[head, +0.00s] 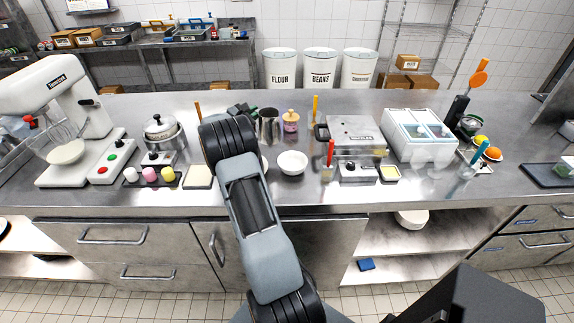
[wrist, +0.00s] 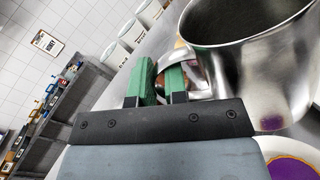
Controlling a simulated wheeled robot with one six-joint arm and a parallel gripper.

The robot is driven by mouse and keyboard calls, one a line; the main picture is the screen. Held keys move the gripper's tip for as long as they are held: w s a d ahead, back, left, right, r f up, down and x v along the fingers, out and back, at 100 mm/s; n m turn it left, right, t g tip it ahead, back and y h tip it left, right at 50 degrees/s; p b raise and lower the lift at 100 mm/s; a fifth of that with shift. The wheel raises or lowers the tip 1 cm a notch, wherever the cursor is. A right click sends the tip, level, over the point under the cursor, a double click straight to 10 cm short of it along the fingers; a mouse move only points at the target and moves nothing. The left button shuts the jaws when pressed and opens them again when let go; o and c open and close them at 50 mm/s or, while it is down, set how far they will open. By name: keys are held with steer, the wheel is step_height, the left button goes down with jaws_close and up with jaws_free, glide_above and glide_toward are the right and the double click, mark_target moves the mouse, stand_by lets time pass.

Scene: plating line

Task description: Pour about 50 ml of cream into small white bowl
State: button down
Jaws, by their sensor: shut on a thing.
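A steel pitcher (head: 269,127) stands upright near the back of the counter, and it fills the right of the wrist view (wrist: 255,65). My gripper (wrist: 160,78) has its green fingers closed on the pitcher's handle (wrist: 196,72). In the head view my arm hides most of the gripper. The pitcher's inside looks dark and I see no cream in it. A small white bowl (head: 292,163) sits in front of the pitcher, to its right, and looks empty. Another pale rim shows partly behind my arm. A white-rimmed dish with purple contents (wrist: 296,168) is at the wrist view's lower right.
A pink jar with a wooden top (head: 291,121) stands right of the pitcher. A press-like appliance (head: 352,130) and a clear cup with a red utensil (head: 328,172) are right of the bowl. A cream-coloured block (head: 198,177) and small coloured cups are left of my arm.

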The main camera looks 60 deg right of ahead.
steer(key=shift+w+d+f+b, duration=0.1)
steer(key=shift+w+f+b, duration=0.2)
steer(key=shift+f, duration=0.55)
steer(key=shift+w+a+f+b, duration=0.1)
steer(key=shift+f+b, duration=0.35)
steer(key=shift+f, duration=0.45)
steer(key=shift+w+d+f+b, duration=0.15)
steer(key=shift+f+b, duration=0.2)
steer(key=shift+f, duration=0.5)
steer(key=shift+s+r, duration=0.1)
